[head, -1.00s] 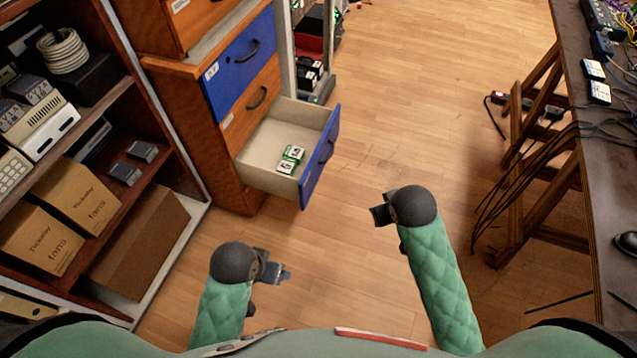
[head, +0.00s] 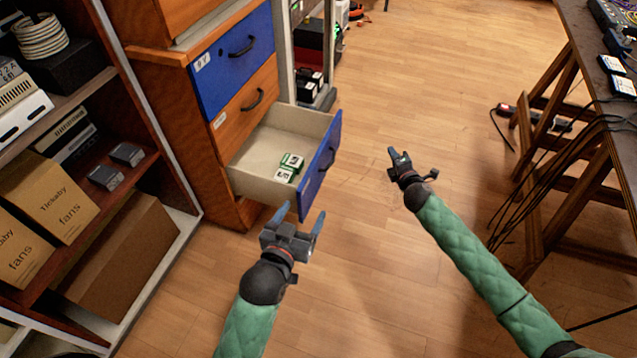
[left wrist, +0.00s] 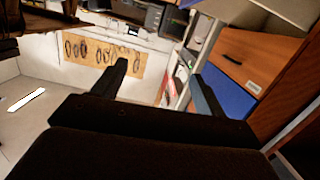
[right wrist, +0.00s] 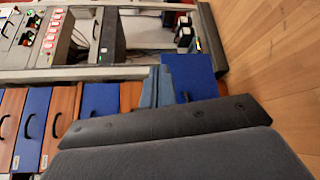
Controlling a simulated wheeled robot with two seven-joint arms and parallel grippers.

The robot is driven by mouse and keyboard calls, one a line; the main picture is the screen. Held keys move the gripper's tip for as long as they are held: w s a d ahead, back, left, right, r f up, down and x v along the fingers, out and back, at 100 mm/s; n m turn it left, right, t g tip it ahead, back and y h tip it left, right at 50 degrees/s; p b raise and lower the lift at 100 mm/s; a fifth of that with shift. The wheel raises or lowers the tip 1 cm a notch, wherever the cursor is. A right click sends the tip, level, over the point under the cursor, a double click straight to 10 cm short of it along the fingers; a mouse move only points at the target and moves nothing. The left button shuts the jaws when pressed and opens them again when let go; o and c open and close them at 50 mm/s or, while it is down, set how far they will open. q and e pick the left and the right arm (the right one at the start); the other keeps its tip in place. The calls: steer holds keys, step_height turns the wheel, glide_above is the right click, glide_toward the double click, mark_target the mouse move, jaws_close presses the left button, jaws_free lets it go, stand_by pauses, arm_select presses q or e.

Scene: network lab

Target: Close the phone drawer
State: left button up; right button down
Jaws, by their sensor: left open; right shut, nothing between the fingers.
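A drawer with a blue front (head: 320,168) is pulled out of the wooden cabinet (head: 178,105). Its pale tray holds small green-and-white boxes (head: 287,167). No readable label shows which drawer is the phone drawer. My left gripper (head: 300,214) is open and empty, close in front of the drawer's near side; I cannot tell whether they touch. Its two spread fingers also show in the left wrist view (left wrist: 158,85). My right gripper (head: 394,156) is shut and empty, to the right of the drawer front and apart from it. Its closed fingers show in the right wrist view (right wrist: 156,87).
A closed blue drawer (head: 232,60) and a closed orange drawer (head: 248,103) are above the open one. A shelf with cardboard boxes (head: 45,200) stands at left. A table (head: 590,60) with hanging cables (head: 530,170) stands at right. The wooden floor (head: 440,80) between is clear.

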steer(key=s+a+f+n+g+y, duration=0.4)
steer(key=n+y, duration=0.4)
steer(key=n, duration=0.4)
steer(key=n+g+y, duration=0.5)
steer(key=n+g, duration=0.1)
steer(key=n, duration=0.8)
glide_toward(309, 178)
arm_select(q)
steer(key=s+a+r+t+h, duration=0.1)
steer(key=s+r+t, duration=0.1)
steer(key=r+t, duration=0.3)
steer(key=s+r+t+h, duration=0.1)
steer(key=s+r+t, duration=0.2)
steer(key=r, duration=0.6)
steer(key=shift+a+r+n+t, duration=0.3)
steer(key=shift+a+r+t, duration=0.1)
steer(key=shift+t, duration=0.8)
arm_select(e)
steer(key=x, duration=0.7)
